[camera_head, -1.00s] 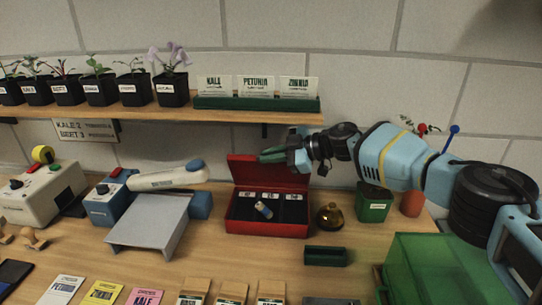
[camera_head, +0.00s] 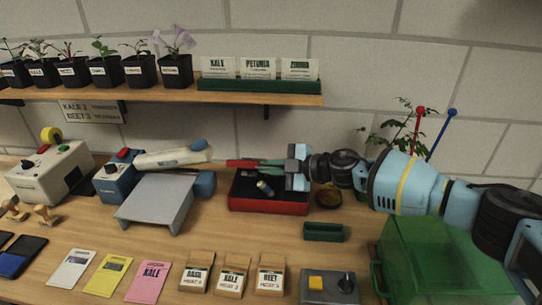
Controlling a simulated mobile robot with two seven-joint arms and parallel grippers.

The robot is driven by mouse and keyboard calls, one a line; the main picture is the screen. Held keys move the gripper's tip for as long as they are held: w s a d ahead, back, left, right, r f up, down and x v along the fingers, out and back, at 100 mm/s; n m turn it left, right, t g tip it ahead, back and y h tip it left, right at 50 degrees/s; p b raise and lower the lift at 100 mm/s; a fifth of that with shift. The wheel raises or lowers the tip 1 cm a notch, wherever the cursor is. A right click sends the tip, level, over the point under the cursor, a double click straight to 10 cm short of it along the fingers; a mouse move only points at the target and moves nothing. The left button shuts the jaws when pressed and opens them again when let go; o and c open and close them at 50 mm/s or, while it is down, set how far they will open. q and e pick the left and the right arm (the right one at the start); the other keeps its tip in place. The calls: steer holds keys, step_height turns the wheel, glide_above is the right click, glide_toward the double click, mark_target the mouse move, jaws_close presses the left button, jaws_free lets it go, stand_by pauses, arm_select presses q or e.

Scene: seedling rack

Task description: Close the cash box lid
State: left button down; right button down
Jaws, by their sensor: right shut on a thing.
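The red cash box (camera_head: 268,207) stands on the wooden bench, with its dark inside and a small blue roll partly in view. Its red lid (camera_head: 240,162) shows nearly edge-on as a thin strip above the box, tilted forward and still apart from the front rim. My right gripper (camera_head: 268,163) reaches in from the right, its green fingers shut on the lid. The gripper and wrist hide the lid's right part and some of the box's inside. My left gripper is not in view.
A brass bell (camera_head: 328,197) stands close right of the box, partly under my wrist. A green tray (camera_head: 324,232) lies in front, and a green crate (camera_head: 425,250) stands at right. A grey scanner stand (camera_head: 165,200) is left. The shelf (camera_head: 150,97) hangs above.

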steer(key=shift+s+a+f, duration=0.1)
steer(key=shift+s+f, duration=0.2)
steer(key=shift+f, duration=0.2)
steer(key=shift+s+a+f, duration=0.1)
steer(key=shift+s+f, duration=0.2)
steer(key=shift+f, duration=0.2)
steer(key=c, duration=1.6)
jaws_free()
steer(key=shift+d, duration=0.1)
steer(key=shift+o, duration=0.2)
steer(key=shift+r, duration=0.1)
steer(key=shift+d+r, duration=0.1)
steer(key=shift+d, duration=0.35)
steer(key=v, duration=0.7)
steer(key=shift+s, duration=0.2)
steer(key=shift+a+r, duration=0.15)
